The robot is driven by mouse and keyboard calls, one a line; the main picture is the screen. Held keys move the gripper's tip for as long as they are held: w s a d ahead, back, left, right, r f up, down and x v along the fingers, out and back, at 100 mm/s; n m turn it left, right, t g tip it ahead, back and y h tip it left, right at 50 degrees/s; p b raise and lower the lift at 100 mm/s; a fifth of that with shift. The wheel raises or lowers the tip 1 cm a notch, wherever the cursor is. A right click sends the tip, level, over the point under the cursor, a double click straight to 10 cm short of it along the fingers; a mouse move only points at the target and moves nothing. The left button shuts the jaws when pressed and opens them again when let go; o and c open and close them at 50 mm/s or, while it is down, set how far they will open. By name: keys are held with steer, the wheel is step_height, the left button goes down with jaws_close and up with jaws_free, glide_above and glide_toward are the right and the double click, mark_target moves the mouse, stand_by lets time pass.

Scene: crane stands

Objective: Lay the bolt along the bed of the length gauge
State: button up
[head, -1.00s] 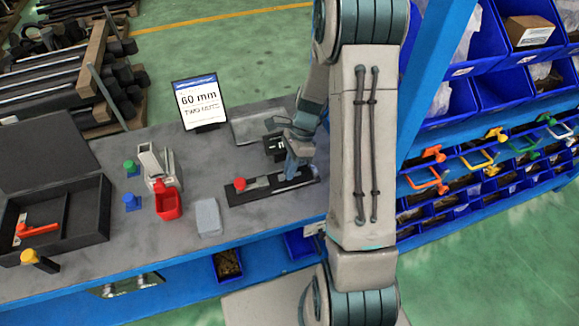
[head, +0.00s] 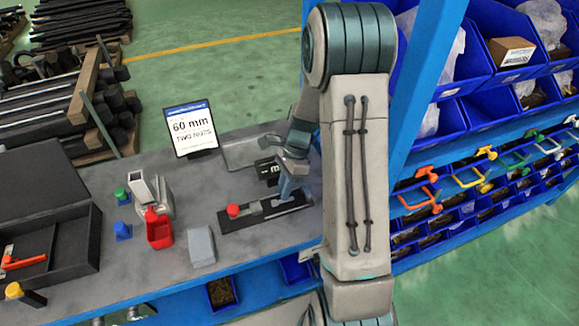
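The length gauge (head: 234,226) is a long dark plate on the grey bench, with a lighter grey strip along its middle. A round red piece (head: 232,210) sits at its left end; I cannot tell whether this is the bolt's head or part of the gauge. No bolt can be made out clearly. My gripper (head: 285,193) reaches down over the right part of the gauge, with blue-grey fingers at or just above it. The fingers are too small and overlapped to show whether they are apart or hold anything.
A sign (head: 190,128) reads "60 mm, two nuts". A grey block (head: 201,245), a red bin (head: 159,230), a pale grey holder (head: 150,192) and blue (head: 122,231) and green pegs stand to the left. A black case (head: 85,245) lies further left. A blue rack post (head: 425,80) rises at right.

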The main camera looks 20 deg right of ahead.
steer(key=b+v, duration=0.1)
steer(key=v, duration=0.9)
steer(key=s+a+r+n+t+h, duration=0.2)
steer(key=s+r+n, duration=0.3)
steer(key=s+n, duration=0.4)
steer(key=s+a+r+n+t+h, duration=0.2)
steer(key=s+a+r+n+t, duration=0.2)
steer(key=s+n, duration=0.4)
steer(key=shift+s+a+r+n, duration=0.35)
steer(key=shift+r+n, duration=0.2)
steer(key=shift+n, duration=0.25)
